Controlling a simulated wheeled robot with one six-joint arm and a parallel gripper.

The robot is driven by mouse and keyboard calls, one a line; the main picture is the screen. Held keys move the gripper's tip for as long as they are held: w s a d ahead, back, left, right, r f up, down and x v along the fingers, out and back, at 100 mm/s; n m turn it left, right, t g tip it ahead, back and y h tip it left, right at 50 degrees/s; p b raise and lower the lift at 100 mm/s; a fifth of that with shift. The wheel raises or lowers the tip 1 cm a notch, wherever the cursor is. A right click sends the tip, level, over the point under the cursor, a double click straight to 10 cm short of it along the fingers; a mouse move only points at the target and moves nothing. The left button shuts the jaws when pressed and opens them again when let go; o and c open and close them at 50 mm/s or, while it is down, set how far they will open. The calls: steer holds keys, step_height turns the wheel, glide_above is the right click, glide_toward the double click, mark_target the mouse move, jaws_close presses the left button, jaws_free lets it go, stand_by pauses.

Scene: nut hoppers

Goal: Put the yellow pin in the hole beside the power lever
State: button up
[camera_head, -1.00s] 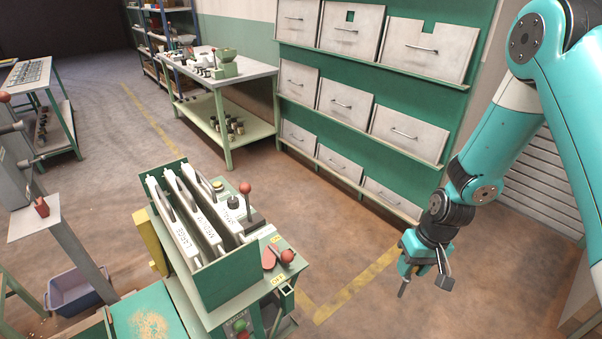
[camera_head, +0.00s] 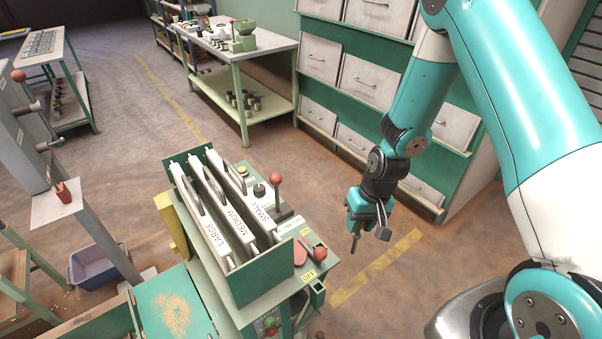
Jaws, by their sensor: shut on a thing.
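My gripper (camera_head: 354,240) points down over the floor, right of the hopper machine and apart from it. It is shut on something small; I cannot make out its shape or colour. I cannot make out a yellow pin anywhere in view. The power lever (camera_head: 320,254) has a red ball knob and sits at the machine's right edge, close to a yellow OFF label (camera_head: 309,276). The hole beside it is too small to tell.
A green box (camera_head: 264,281) holds white plates marked LARGE, MEDIUM and SMALL. A second red-knobbed lever (camera_head: 276,181) stands upright behind it. A green-legged table (camera_head: 270,42) and drawer shelving (camera_head: 350,135) stand behind.

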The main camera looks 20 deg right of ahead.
steer(key=a+r+m+t+h+p, duration=0.1)
steer(key=a+r+m+p, duration=0.4)
steer(key=r+p, duration=0.25)
steer(key=a+r+m+t+p, duration=0.1)
steer(key=a+r+m+p, duration=0.45)
steer(key=r, duration=0.25)
steer(key=shift+w+d+f+b, duration=0.15)
steer(key=shift+f+b, duration=0.45)
steer(key=shift+f, duration=0.3)
steer(key=shift+d+f+b, duration=0.15)
steer(key=shift+f+b, duration=0.4)
steer(key=shift+f, duration=0.35)
steer(key=shift+w+d+f+b, duration=0.15)
steer(key=shift+f+b, duration=0.45)
steer(key=shift+f, duration=0.3)
steer(key=shift+s, duration=0.15)
steer(key=shift+b+x, duration=0.8)
steer(key=shift+x, duration=0.1)
steer(key=shift+s+f, duration=0.1)
steer(key=shift+s, duration=0.05)
